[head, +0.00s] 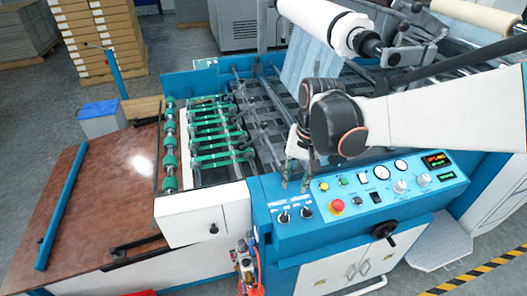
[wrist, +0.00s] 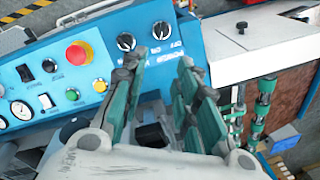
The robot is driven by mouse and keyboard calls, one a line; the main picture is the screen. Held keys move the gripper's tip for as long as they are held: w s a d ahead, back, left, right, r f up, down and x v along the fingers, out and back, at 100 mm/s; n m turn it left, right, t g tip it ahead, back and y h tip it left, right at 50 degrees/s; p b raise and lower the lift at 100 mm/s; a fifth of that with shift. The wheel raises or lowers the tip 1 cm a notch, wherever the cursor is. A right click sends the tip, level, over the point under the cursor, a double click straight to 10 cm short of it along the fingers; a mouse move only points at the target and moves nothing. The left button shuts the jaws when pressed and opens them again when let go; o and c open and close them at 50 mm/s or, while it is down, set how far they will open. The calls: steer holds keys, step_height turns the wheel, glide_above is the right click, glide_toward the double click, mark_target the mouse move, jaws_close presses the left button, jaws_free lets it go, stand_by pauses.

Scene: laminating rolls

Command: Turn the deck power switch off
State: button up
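The blue control panel (head: 350,205) has two black rotary knobs near its left end. The end knob (head: 284,217) also shows in the wrist view (wrist: 162,30), with lettering beside it that seems to read POWER, OFF and ON. The second knob (head: 307,212) sits just beside it and shows in the wrist view (wrist: 126,42). Which lettering belongs to which knob is hard to tell. My gripper (head: 294,186) is open and empty, above the panel's back edge near the knobs. In the wrist view its green-padded fingers (wrist: 158,68) stand apart, with the end knob beyond the gap between their tips.
Rollers and green belts (head: 215,135) lie behind. A white box-shaped cover (head: 205,212) adjoins the panel's left end.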

mark_target(284, 218)
steer(key=f+b, duration=0.1)
steer(key=f, duration=0.3)
steer(key=a+f+b, duration=0.1)
steer(key=f, duration=0.4)
steer(key=f+b, duration=0.1)
steer(key=f, duration=0.4)
steer(key=shift+w+a+f+b, duration=0.15)
steer(key=shift+w+a+b, duration=0.05)
steer(key=shift+a+b, duration=0.15)
jaws_close()
